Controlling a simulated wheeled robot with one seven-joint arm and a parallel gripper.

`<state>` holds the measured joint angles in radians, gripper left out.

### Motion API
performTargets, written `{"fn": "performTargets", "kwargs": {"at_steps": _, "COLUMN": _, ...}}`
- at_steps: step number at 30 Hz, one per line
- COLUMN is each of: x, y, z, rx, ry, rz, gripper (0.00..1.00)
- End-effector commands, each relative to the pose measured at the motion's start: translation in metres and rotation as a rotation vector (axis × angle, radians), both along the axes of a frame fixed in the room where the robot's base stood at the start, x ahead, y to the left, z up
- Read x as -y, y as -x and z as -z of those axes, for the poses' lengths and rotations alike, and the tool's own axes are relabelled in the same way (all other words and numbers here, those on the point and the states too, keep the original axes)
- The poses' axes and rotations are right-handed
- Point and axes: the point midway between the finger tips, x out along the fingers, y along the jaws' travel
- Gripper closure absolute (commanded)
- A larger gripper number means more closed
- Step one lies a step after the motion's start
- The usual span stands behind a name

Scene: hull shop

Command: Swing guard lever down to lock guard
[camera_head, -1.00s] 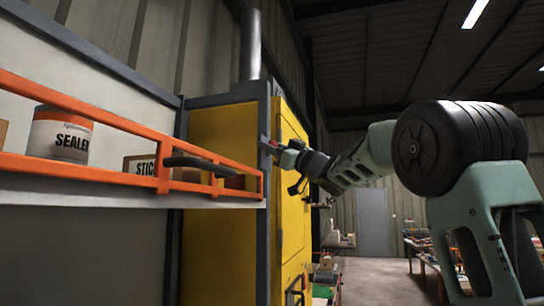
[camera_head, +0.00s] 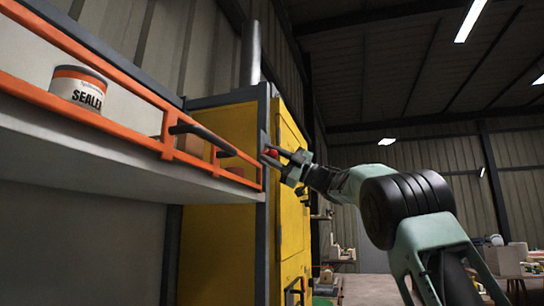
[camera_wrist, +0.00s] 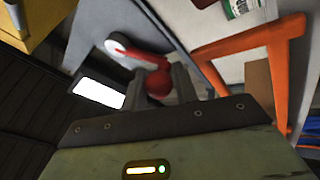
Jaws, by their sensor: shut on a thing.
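The guard lever is a short red arm (camera_wrist: 132,53) on a pale rounded mount, with a red ball knob (camera_wrist: 159,83) at its end. My gripper (camera_wrist: 159,90) has its two fingers on either side of the knob and is shut on it. In the head view my gripper (camera_head: 277,157) reaches the grey post at the right end of the shelf, with a bit of the red knob (camera_head: 270,153) showing between the fingers. The guard is an orange rail frame (camera_head: 110,98) along the shelf front, with a black handle (camera_head: 203,135). The lever's mount is hidden in the head view.
A can labelled SEALER (camera_head: 79,90) stands on the shelf (camera_head: 90,140) behind the guard. A yellow cabinet (camera_head: 292,190) stands beyond the post. Benches with clutter are at the lower right. Open air surrounds my arm on the right.

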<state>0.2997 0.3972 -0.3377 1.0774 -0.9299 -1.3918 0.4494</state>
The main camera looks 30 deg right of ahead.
Motion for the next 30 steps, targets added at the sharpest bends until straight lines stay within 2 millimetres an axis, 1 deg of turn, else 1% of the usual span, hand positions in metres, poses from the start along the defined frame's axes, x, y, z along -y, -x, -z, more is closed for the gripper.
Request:
{"fn": "performTargets", "kwargs": {"at_steps": 1, "x": 0.0043, "y": -0.0003, "z": -0.0011, "rx": 0.009, "ry": 0.004, "rz": 0.011, "gripper": 1.0}}
{"fn": "performTargets", "kwargs": {"at_steps": 17, "x": 0.0049, "y": -0.0003, "z": -0.002, "rx": 0.024, "ry": 0.019, "rz": 0.012, "gripper": 1.0}}
{"fn": "performTargets", "kwargs": {"at_steps": 18, "x": 0.0049, "y": -0.0002, "z": -0.0021, "rx": 0.025, "ry": 0.02, "rz": 0.013, "gripper": 0.62}}
{"fn": "performTargets", "kwargs": {"at_steps": 19, "x": 0.0048, "y": -0.0001, "z": -0.0021, "rx": 0.024, "ry": 0.019, "rz": 0.012, "gripper": 0.54}}
{"fn": "performTargets", "kwargs": {"at_steps": 27, "x": 0.0028, "y": -0.0005, "z": -0.0002, "rx": 0.021, "ry": 0.022, "rz": 0.005, "gripper": 0.53}}
{"fn": "performTargets", "kwargs": {"at_steps": 30, "x": 0.0051, "y": 0.0014, "z": 0.0027, "rx": 0.021, "ry": 0.022, "rz": 0.005, "gripper": 0.53}}
